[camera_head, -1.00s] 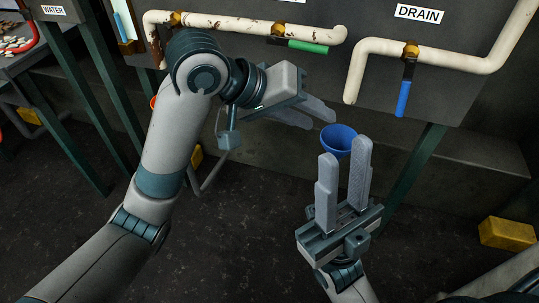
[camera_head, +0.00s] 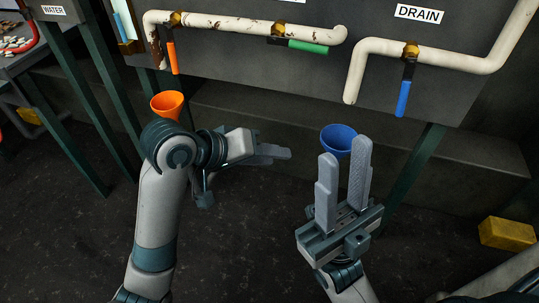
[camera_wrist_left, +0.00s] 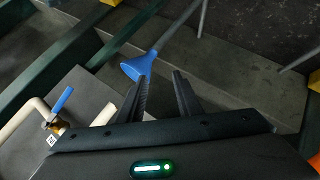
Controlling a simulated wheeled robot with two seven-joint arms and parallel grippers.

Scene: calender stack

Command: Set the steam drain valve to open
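The DRAIN label (camera_head: 419,14) is above a white pipe on the grey panel. Below it, a brass valve (camera_head: 410,50) has a blue handle (camera_head: 404,97) hanging straight down, across the horizontal pipe. The handle also shows at the left of the left wrist view (camera_wrist_left: 62,100). No label reading "steam" is legible. My left gripper (camera_head: 276,155) is open and empty, below the panel and well left of the blue handle. My right gripper (camera_head: 345,152) is open, fingers upward, below and left of that handle, touching neither it nor the pipe.
A blue funnel (camera_head: 338,138) is below the drain pipe's outlet, just behind my right fingertips. An orange funnel (camera_head: 167,104) stands left. Other valves have a vertical orange handle (camera_head: 172,56) and a horizontal green handle (camera_head: 308,46). A yellow block (camera_head: 506,234) lies at the right.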

